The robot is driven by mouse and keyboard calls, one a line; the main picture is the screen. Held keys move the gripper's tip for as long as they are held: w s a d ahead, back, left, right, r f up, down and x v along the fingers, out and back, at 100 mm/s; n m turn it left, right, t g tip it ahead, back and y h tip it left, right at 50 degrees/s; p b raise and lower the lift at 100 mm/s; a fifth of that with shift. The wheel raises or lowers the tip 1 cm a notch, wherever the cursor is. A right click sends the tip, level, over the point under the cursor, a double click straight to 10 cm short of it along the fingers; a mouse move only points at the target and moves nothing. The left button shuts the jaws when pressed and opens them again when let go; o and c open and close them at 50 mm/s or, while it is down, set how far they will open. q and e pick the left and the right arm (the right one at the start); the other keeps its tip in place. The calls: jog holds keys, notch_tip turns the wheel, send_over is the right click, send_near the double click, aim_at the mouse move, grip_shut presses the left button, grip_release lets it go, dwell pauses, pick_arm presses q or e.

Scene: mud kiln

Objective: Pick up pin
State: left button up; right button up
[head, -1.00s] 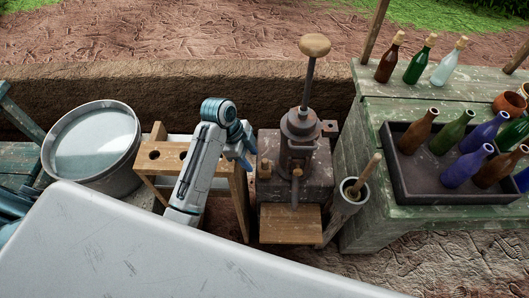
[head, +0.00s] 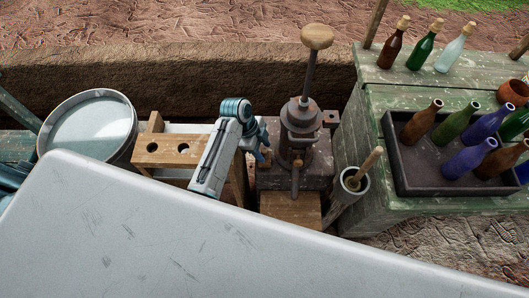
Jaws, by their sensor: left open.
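My left gripper (head: 262,154) is beside the left side of a dark metal press (head: 301,125). A short rod (head: 296,178) sticks out at the front of the press. My right gripper is not in view.
A wooden rack (head: 160,144) with round holes stands left of my arm, beside a round metal tub (head: 91,125). A bucket with a wooden handle (head: 365,165) and a bottle tray (head: 400,175) on a green table (head: 375,115) are at right.

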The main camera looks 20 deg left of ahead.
pick_arm(q)
jog(key=shift+d+f, duration=0.35)
jog(key=shift+f, duration=0.4)
jog(key=c, duration=1)
jog(key=shift+o, duration=0.2)
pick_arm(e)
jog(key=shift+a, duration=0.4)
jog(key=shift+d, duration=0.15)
